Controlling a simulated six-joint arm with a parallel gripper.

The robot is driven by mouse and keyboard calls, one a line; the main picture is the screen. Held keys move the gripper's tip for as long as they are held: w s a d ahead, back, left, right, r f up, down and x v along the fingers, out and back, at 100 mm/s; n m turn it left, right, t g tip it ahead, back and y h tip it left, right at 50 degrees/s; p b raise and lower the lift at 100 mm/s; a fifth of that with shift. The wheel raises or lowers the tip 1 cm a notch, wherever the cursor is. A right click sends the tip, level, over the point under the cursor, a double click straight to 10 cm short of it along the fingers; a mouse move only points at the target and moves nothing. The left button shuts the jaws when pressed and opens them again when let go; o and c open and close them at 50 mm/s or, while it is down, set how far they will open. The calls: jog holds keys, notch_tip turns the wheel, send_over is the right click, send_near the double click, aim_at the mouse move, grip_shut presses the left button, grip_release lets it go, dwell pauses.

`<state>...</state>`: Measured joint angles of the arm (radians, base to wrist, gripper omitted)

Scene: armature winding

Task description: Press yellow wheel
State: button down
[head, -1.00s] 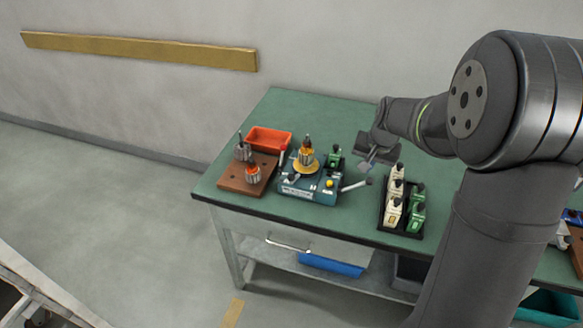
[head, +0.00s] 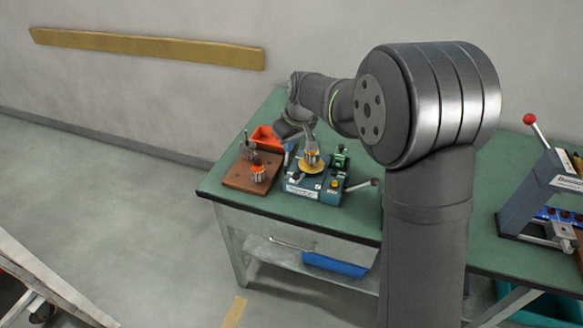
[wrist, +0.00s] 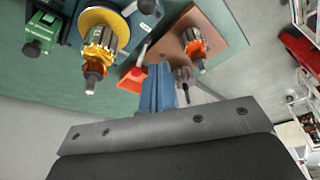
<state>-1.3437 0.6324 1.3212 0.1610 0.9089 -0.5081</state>
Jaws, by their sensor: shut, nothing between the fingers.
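The yellow wheel (head: 313,169) is a flat disc on the blue-grey winding machine (head: 300,189), around the base of an upright armature (head: 312,155) with copper windings. In the wrist view the wheel (wrist: 88,18) is at the upper left, partly covered by the armature (wrist: 99,42). My gripper (wrist: 158,68) is shut and empty. In the wrist view its fingers are just right of the armature's shaft end. In the head view my wrist is above and behind the machine, close to the armature's top, and the fingertips are hard to make out.
A brown board (head: 240,177) with armatures stands left of the machine, and an orange tray (head: 262,136) is behind it. A green block (head: 340,158) and a lever with a dark knob (head: 374,182) are at the machine's right. A press with a red-knobbed lever (head: 530,119) stands far right.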

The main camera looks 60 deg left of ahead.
aim_at(297, 173)
jog(key=x, duration=1)
jog(key=shift+d, duration=0.25)
jog(key=shift+w+d+r, duration=0.2)
jog(key=shift+d, duration=0.7)
jog(key=shift+w+d+r, duration=0.15)
jog(key=shift+d+r, duration=0.05)
jog(key=shift+d, duration=0.7)
jog(key=shift+d, duration=0.1)
jog(key=shift+w+d+n+g, duration=0.25)
jog(key=shift+d+n, duration=0.15)
jog(key=shift+n, duration=0.3)
jog(key=shift+w+d+n+g, duration=0.25)
jog(key=shift+d+n, duration=0.2)
jog(key=shift+n, duration=0.25)
jog(key=d+n, duration=0.1)
jog(key=w+n, duration=0.1)
jog(key=shift+w+d+n+g+h, duration=0.2)
jog(key=shift+d+n+g+h, duration=0.1)
jog(key=shift+d+h, duration=0.1)
jog(key=shift+w+d+f, duration=0.1)
jog(key=shift+w+d, duration=0.1)
